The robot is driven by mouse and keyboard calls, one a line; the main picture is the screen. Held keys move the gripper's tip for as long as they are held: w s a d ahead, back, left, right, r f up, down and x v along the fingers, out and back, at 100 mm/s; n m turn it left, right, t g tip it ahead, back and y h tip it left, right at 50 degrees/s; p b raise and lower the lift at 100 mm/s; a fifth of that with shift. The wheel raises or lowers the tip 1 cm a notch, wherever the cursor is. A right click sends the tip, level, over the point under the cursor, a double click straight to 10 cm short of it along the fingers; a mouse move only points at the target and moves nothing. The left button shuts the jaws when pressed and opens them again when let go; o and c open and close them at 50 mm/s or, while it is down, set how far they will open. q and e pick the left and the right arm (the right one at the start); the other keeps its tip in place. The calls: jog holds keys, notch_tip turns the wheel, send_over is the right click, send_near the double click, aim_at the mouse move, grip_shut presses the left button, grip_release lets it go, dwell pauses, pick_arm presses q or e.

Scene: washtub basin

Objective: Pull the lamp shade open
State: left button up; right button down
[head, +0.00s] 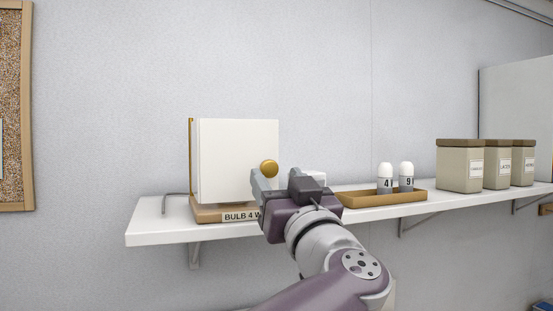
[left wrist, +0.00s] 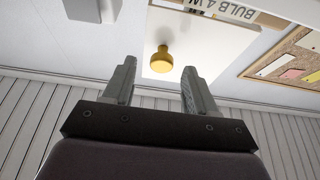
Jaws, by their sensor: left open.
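The lamp shade (head: 238,160) is a white upright box-like panel on a wooden base (head: 208,213) labelled "BULB 4 W", standing on the shelf. A round brass knob (head: 269,168) sits on its front, toward the right edge. The shade looks shut, and no bulb shows. My left gripper (head: 278,178) is open at the knob, in front of the shade. In the left wrist view, the knob (left wrist: 161,61) appears in line with the gap between my left fingertips (left wrist: 159,68), with space on both sides. I cannot tell how far it reaches between them. My right gripper is not in view.
The white shelf (head: 155,226) runs along the wall. To the right stand a wooden tray (head: 360,200) with two white bulbs numbered 4 (head: 385,177) and 9 (head: 406,175), then several lidded canisters (head: 460,168). A corkboard (head: 14,110) hangs at far left.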

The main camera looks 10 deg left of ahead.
pick_arm(q)
jog(key=shift+x, duration=0.95)
jog(key=shift+s+a+r, duration=0.1)
jog(key=shift+s+a, duration=0.05)
jog(key=shift+c, duration=1.3)
grip_shut()
